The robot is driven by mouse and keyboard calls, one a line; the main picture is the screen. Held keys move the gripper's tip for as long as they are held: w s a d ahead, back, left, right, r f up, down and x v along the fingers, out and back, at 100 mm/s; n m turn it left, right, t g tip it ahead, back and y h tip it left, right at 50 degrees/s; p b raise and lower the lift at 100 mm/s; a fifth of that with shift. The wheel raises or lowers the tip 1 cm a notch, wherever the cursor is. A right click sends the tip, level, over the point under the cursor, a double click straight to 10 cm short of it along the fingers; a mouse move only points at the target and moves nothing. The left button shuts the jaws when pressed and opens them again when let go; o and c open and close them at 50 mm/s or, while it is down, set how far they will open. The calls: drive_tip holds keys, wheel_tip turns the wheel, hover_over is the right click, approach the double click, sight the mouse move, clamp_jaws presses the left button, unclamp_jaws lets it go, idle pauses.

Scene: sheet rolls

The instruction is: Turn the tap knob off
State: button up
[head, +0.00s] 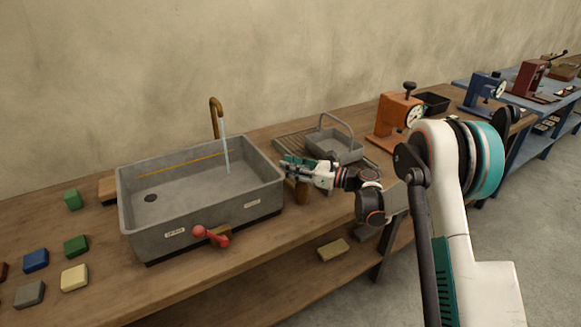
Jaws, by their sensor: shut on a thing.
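The tap knob is a red lever (212,235) on the front wall of the grey sink (135,222), between two small labels too small to read. The brown tap (216,116) stands behind the sink, and a stream of water (226,150) falls from it into the basin. My gripper (288,166) is at the sink's right end, apart from the red lever, and is shut. A small brown object (302,191) shows just below its fingers and seems to be held. My fingers hide its upper part.
A grey basket (335,144) stands on a rack behind my gripper. An orange machine (396,115) is further right. Several coloured blocks, one green (75,245), lie left of the sink. A tan block (333,250) lies on the lower shelf.

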drive_tip(key=shift+s+d+f+n+g, duration=0.1)
drive_tip(key=shift+d+n+g, duration=0.05)
drive_tip(key=shift+n+g, duration=0.5)
clamp_jaws()
drive_tip(key=shift+s+n+g, duration=0.4)
drive_tip(key=shift+n+g, duration=0.7)
drive_tip(key=shift+g, duration=0.7)
drive_tip(key=shift+s+n+g, duration=0.35)
drive_tip(key=shift+n+g, duration=0.8)
drive_tip(key=shift+g, duration=0.6)
drive_tip(key=shift+s+n+g, duration=0.4)
drive_tip(key=shift+n+g, duration=0.7)
drive_tip(key=shift+g, duration=0.7)
drive_tip(key=shift+s+d+r+n+g, duration=0.1)
drive_tip(key=shift+r+n+g, duration=0.1)
drive_tip(key=shift+n+g, duration=0.15)
drive_tip(key=o, duration=1.1)
unclamp_jaws()
drive_tip(key=shift+d, duration=0.1)
drive_tip(key=shift+f, duration=0.1)
